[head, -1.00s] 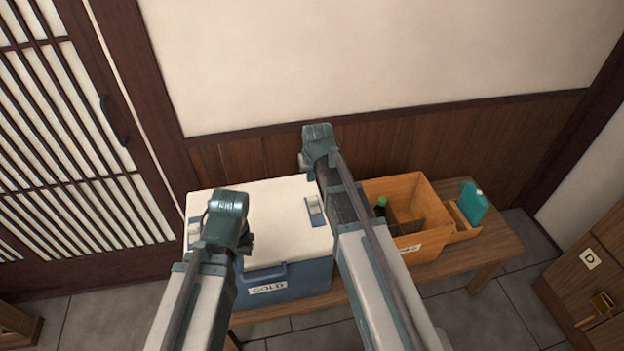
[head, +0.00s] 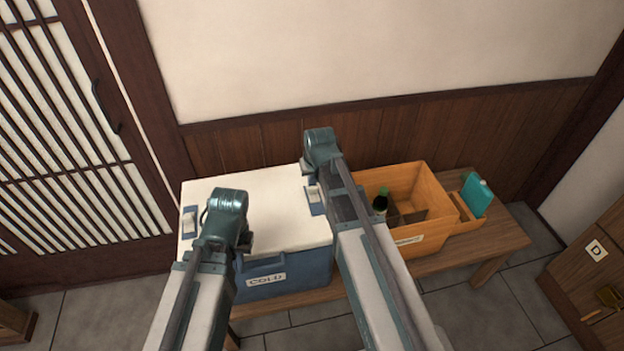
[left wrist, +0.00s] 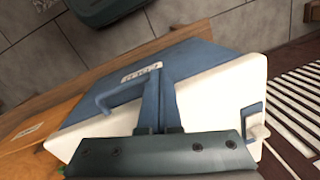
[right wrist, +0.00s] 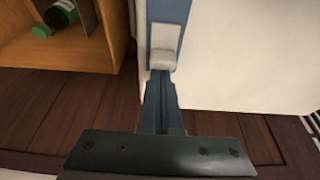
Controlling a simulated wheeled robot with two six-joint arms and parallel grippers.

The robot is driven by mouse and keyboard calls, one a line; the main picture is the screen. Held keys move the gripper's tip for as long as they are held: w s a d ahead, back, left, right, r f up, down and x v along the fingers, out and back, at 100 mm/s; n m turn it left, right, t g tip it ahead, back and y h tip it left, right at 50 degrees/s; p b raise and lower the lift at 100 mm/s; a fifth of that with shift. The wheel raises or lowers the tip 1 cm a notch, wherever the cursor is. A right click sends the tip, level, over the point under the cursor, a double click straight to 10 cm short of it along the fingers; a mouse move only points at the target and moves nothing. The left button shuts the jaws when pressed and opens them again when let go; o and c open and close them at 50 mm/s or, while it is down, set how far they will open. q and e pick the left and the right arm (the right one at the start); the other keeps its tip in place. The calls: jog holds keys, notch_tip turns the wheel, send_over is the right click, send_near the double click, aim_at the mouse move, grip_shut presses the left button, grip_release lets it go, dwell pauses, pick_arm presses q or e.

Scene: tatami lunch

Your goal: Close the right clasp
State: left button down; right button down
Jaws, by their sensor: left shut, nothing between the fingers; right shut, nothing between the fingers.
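A blue cooler (head: 285,278) with a white lid (head: 262,212) stands on a wooden bench, lid down. Its right clasp (head: 314,198), a white lever on a blue plate, is at the lid's right edge. In the right wrist view the clasp (right wrist: 164,45) lies just beyond the shut, empty tips of my right gripper (right wrist: 160,80); I cannot tell whether they touch. In the head view my right gripper (head: 321,150) is by the lid's back right corner. My left gripper (head: 226,215) is shut and empty over the lid's front left part; its fingers show in the left wrist view (left wrist: 157,75).
The left clasp (head: 189,221) is at the lid's left edge. An orange divided box (head: 435,190) with a bottle (head: 380,204) stands close to the cooler's right, behind my right arm. A teal item (head: 477,194) is beside it. A wall rises behind the bench (head: 505,238).

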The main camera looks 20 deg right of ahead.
aim_at(314, 192)
jog(key=s, duration=0.3)
jog(key=shift+s, duration=0.2)
jog(key=shift+w+a, duration=0.1)
